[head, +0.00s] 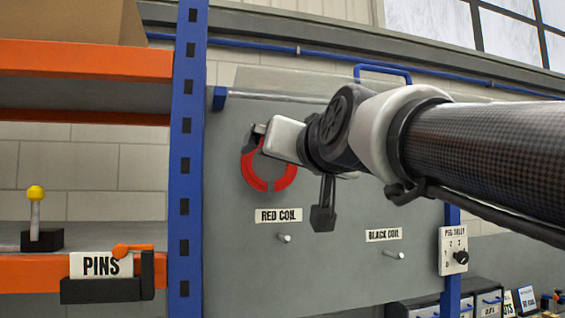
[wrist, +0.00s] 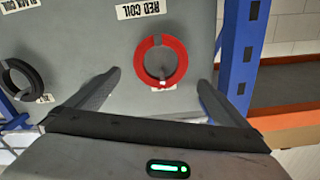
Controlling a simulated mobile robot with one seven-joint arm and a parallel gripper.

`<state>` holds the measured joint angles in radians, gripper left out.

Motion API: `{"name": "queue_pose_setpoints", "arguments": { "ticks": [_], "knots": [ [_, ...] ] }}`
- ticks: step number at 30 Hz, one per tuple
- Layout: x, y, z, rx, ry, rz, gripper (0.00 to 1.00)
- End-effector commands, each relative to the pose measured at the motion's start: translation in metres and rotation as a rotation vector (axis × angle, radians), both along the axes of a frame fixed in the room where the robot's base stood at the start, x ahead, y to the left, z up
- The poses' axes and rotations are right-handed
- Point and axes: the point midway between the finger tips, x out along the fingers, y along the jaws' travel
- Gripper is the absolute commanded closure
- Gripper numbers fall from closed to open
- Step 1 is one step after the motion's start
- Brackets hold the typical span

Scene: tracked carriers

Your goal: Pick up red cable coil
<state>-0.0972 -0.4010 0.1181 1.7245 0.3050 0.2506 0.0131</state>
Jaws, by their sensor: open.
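The red cable coil (head: 250,175) hangs on the upright grey panel (head: 235,250), above the "RED COIL" label (head: 278,215). My gripper (head: 258,132) covers its upper part in the head view. In the wrist view the coil (wrist: 139,62) shows as a whole ring, with a small pale tag at its lower edge. My gripper (wrist: 159,80) is open and empty, its two fingers on either side of the coil in that view. I cannot tell whether they touch it or how far off the panel they are.
A black coil (wrist: 37,82) hangs beside it in the wrist view; my arm hides its place in the head view. Bare pegs (head: 284,238) stick out below the labels. A blue rack post (head: 187,160) and orange shelves (head: 85,60) stand close on the left.

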Motion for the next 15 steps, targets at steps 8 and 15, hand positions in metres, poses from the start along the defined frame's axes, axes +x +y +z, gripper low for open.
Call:
{"name": "queue_pose_setpoints", "arguments": {
  "ticks": [8, 15],
  "knots": [
    [0.044, 0.013, 0.0, -0.001, 0.002, 0.0, 0.0],
    [0.063, 0.017, 0.001, -0.002, 0.005, -0.002, 0.0]
  ]
}}
